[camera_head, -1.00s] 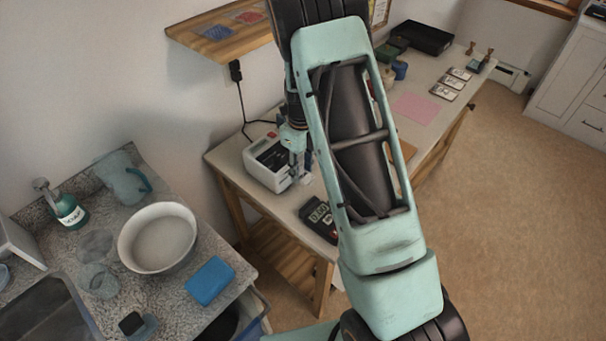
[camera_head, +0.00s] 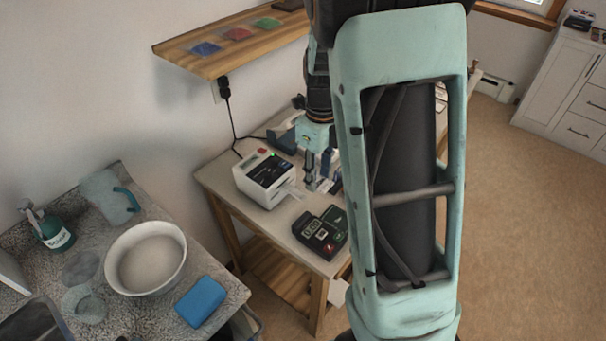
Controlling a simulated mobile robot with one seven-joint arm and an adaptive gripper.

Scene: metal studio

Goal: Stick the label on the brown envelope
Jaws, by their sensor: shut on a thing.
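My gripper (camera_head: 320,186) is over the work table, just right of the white label printer (camera_head: 264,179) and behind the black device with a keypad. Its fingers are shut on the label, of which only a small pale patch shows beside the fingertips. A pale strip (camera_head: 291,189) lies at the printer's front slot. The brown envelope is not visible now; my arm covers that part of the table.
The black keypad device (camera_head: 321,232) is at the table's front edge. A blue-grey object (camera_head: 283,136) stands behind the printer. A wall shelf (camera_head: 225,46) hangs above. On the left counter are a white bowl (camera_head: 147,258) and a blue sponge (camera_head: 201,301).

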